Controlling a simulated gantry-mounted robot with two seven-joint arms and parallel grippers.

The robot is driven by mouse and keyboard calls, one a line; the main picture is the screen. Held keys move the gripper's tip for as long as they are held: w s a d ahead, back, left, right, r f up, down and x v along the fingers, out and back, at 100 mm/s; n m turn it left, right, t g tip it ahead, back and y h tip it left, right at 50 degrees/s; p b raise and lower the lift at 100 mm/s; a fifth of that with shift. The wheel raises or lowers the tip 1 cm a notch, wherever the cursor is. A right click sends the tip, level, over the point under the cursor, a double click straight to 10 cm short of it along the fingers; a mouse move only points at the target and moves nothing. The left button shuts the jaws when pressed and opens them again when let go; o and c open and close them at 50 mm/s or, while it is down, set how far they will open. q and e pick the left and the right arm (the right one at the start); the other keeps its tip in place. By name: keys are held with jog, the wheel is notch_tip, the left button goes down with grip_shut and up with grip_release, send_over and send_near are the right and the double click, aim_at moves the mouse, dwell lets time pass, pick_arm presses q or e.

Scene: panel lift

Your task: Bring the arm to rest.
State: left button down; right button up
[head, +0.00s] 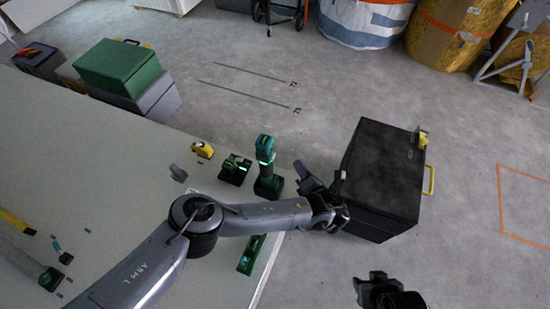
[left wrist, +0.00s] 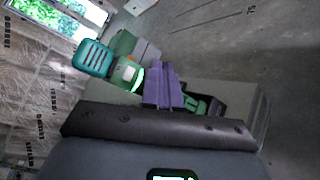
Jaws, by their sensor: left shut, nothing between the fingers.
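My left arm reaches in from the left in the head view, across the table (head: 110,215). My left gripper (head: 302,170) has purple fingers and hangs beyond the table's edge, close to the left side of a black case (head: 384,175). In the left wrist view the purple fingers (left wrist: 162,85) are together with nothing held between them. A dark part of my right gripper (head: 385,290) shows at the bottom of the head view. Its fingers are too dark and cut off to read.
A teal-green drill (head: 265,165) stands upright near the table edge, close left of my left gripper. A green-black battery tool (head: 235,168), yellow tool (head: 202,149) and green level (head: 251,254) lie nearby. A green case (head: 118,68) is at the back left.

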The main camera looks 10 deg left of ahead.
pick_arm(q)
jog(key=shift+s+d, duration=0.1)
jog(key=shift+d, duration=0.3)
